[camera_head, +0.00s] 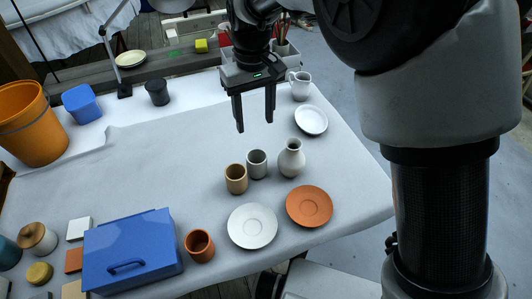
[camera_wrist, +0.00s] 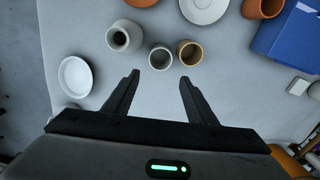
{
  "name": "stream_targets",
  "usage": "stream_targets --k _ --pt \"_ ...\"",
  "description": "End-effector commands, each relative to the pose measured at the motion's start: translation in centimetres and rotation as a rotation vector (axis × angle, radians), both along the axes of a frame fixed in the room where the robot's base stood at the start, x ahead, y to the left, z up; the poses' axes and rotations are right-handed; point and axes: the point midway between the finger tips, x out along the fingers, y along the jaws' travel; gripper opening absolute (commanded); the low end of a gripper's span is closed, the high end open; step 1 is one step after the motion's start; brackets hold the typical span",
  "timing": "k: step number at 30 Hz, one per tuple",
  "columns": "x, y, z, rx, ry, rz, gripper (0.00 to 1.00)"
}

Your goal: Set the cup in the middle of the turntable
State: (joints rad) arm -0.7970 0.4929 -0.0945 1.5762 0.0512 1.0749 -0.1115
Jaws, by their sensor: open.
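Three cups stand upright on the pale table: a grey cup (camera_head: 257,164), a tan cup (camera_head: 236,179) just left of it, and a terracotta cup (camera_head: 199,245) nearer the front edge. In the wrist view the grey cup (camera_wrist: 160,57) and tan cup (camera_wrist: 190,53) stand side by side. Two round flat pieces lie near the front edge, a whitish disc (camera_head: 252,226) and a terracotta disc (camera_head: 309,206); I cannot tell which is the turntable. Both look empty. My gripper (camera_head: 254,124) is open and empty, pointing down above the table, behind the grey cup in the head view.
A grey-white vase (camera_head: 291,159) stands close right of the grey cup. A white oval dish (camera_head: 311,120) and a pitcher (camera_head: 300,86) are behind it. A blue box (camera_head: 130,252) is at front left, an orange bucket (camera_head: 31,123) at back left. The table's middle left is clear.

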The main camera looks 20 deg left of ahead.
Motion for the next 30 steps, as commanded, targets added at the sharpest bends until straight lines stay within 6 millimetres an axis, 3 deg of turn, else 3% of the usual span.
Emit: stream_targets --k 1,10,22,30 --pt "-0.1 -0.1 -1.6 -0.004 0.003 0.000 0.51" --pt "-0.1 -0.1 -7.8 -0.003 0.001 0.000 0.51" --pt "-0.1 -0.1 -10.9 -0.001 0.001 -0.002 0.51" --pt "-0.3 -0.2 -14.8 -0.002 0.001 -0.002 0.51"
